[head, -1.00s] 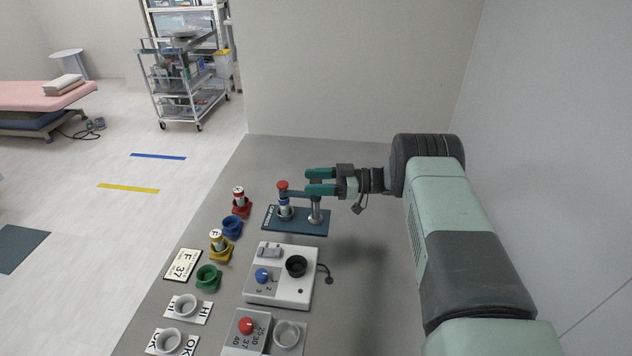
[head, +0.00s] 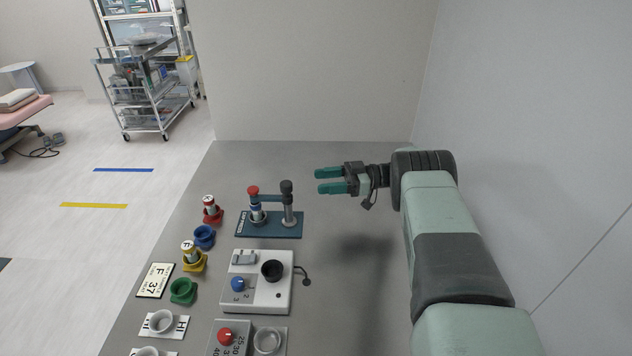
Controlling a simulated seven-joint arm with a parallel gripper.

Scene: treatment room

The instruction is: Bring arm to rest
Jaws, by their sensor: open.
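My gripper (head: 318,181) is in the head view, above the back right part of the grey table. Its two green fingers are apart, point left and hold nothing. A blue stand (head: 270,226) with a post, a side arm and a red-topped piece (head: 254,200) is just left of and below the fingertips in the picture. The fingers are clear of the post's dark top (head: 287,188).
On the grey table (head: 350,300) are a white device with a blue knob (head: 255,292), a grey device with a red knob (head: 228,340), coloured holders such as the green one (head: 183,291), and a label card (head: 155,280). A wall (head: 540,150) stands right of my arm.

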